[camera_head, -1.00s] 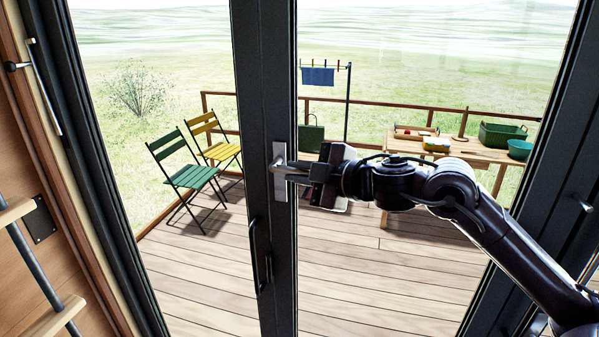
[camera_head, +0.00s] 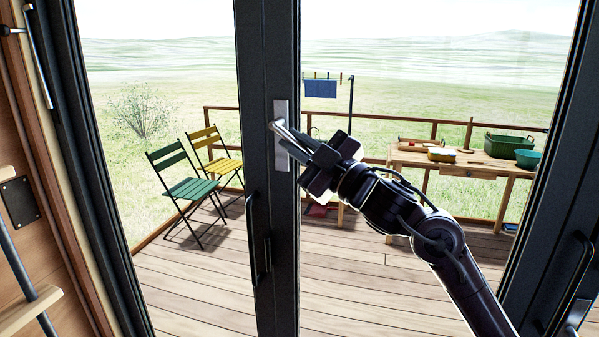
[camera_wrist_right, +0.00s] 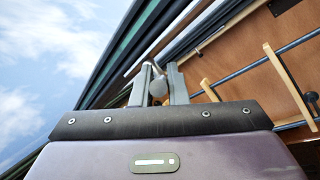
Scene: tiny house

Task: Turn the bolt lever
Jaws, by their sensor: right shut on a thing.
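The bolt lever (camera_head: 280,129) is a metal handle on a pale upright plate (camera_head: 281,161), mounted on the dark door frame in the middle of the head view. It slopes down to the right from its pivot. My right gripper (camera_head: 299,147) is shut on the lever, coming from the right and tilted along it. The gripper hides the lever's outer end in the head view. In the right wrist view, the two grey fingers (camera_wrist_right: 161,84) stand on either side of the lever (camera_wrist_right: 158,87). My left gripper is in no view.
A vertical pull handle (camera_head: 259,240) sits lower on the same frame, left of the lever. Another handle (camera_head: 573,289) is at the right. Beyond the glass are a deck, folding chairs (camera_head: 189,187) and a table (camera_head: 480,169). A ladder (camera_head: 28,311) stands at lower left.

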